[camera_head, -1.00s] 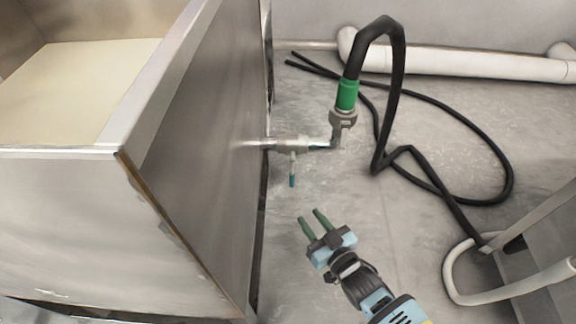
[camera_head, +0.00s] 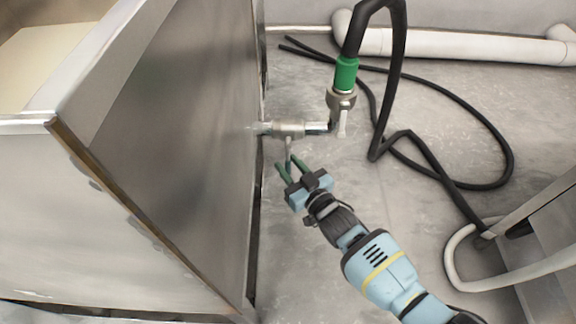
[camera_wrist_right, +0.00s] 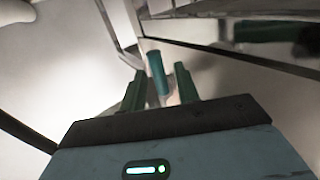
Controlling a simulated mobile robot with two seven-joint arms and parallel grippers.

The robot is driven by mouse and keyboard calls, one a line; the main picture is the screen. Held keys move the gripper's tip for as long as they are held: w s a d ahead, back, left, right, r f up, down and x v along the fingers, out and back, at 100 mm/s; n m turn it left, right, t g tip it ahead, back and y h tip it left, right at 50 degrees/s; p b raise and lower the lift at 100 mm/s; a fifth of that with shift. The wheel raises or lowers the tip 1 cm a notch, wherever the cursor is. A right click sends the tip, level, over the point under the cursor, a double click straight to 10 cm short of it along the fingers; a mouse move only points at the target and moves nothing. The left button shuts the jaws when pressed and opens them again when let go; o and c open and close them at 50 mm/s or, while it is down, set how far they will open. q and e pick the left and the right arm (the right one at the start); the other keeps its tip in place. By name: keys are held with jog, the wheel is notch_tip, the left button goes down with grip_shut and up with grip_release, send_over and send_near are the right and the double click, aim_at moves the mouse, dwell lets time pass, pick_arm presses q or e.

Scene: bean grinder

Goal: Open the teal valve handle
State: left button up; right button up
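The teal valve handle (camera_wrist_right: 157,70) shows in the right wrist view as a small teal rod. In the head view it hangs from the metal valve (camera_head: 288,129) on a pipe out of the steel cabinet's side, its teal end largely hidden by my gripper. My right gripper (camera_head: 287,162) is open just below the valve, its two green fingers on either side of the handle. The wrist view shows the handle between the fingertips, with gaps on both sides; I cannot tell whether they touch. My left gripper is not in view.
The steel cabinet (camera_head: 185,110) stands close left of my right gripper. A black hose (camera_head: 397,80) with a green collar (camera_head: 346,73) rises from the pipe's end and loops over the floor at right. A white pipe (camera_head: 450,45) runs along the back wall.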

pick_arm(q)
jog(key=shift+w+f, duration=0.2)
pick_arm(e)
jog(key=shift+w+a, duration=0.25)
jog(key=shift+w, duration=0.1)
jog(key=shift+r, duration=0.1)
grip_shut()
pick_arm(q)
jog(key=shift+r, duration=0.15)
